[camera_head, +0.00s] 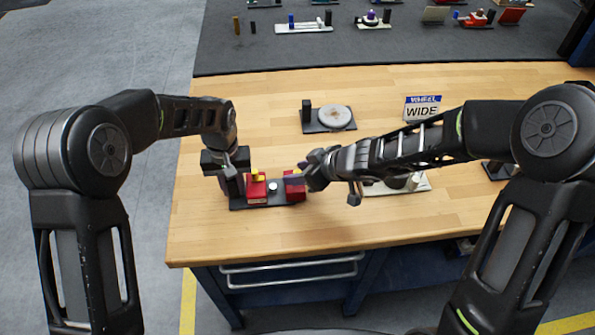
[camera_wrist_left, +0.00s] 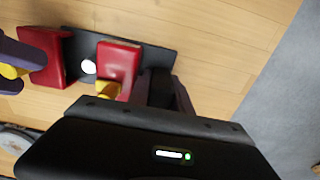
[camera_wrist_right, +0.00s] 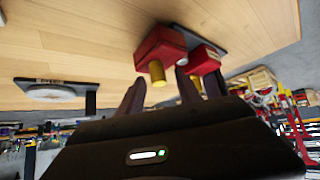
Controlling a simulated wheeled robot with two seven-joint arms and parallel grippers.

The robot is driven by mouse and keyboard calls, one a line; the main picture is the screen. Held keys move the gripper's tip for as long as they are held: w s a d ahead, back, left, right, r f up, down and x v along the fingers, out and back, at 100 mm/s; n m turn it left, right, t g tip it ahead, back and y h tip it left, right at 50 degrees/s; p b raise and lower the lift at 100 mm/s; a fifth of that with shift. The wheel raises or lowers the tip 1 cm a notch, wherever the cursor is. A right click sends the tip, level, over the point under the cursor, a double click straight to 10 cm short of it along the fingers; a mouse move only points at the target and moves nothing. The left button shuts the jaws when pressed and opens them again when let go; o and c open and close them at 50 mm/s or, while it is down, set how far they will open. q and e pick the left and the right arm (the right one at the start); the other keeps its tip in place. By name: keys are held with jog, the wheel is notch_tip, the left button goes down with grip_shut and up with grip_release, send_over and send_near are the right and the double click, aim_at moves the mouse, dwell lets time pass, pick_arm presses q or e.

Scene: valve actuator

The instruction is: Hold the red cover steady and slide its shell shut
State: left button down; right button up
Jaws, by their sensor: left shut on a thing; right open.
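A dark base plate (camera_head: 240,205) on the table carries two red blocks of the cover with a gap between them. The left red block (camera_head: 256,190) has a yellow knob on top; it also shows in the left wrist view (camera_wrist_left: 119,62). The right red block (camera_head: 294,187) has a yellow knob (camera_wrist_right: 158,74). A white round piece (camera_wrist_left: 88,67) sits in the gap. My left gripper (camera_head: 234,183) is shut on a dark piece at the plate's left end, mostly hidden by the fingers. My right gripper (camera_wrist_right: 160,92) is open, its fingers either side of the right block's knob; contact is unclear.
A dark base with a pale disc (camera_head: 335,117) stands behind. A "WHEEL WIDE" sign (camera_head: 422,108) is at the back right. A pale plate with parts (camera_head: 415,184) lies right of the cover, partly under my right arm. The table front is clear.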

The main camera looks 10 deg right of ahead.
jog(key=shift+w+a+f, duration=0.15)
jog(key=shift+f, duration=0.2)
jog(key=shift+c, duration=0.4)
grip_shut()
dwell(0.9)
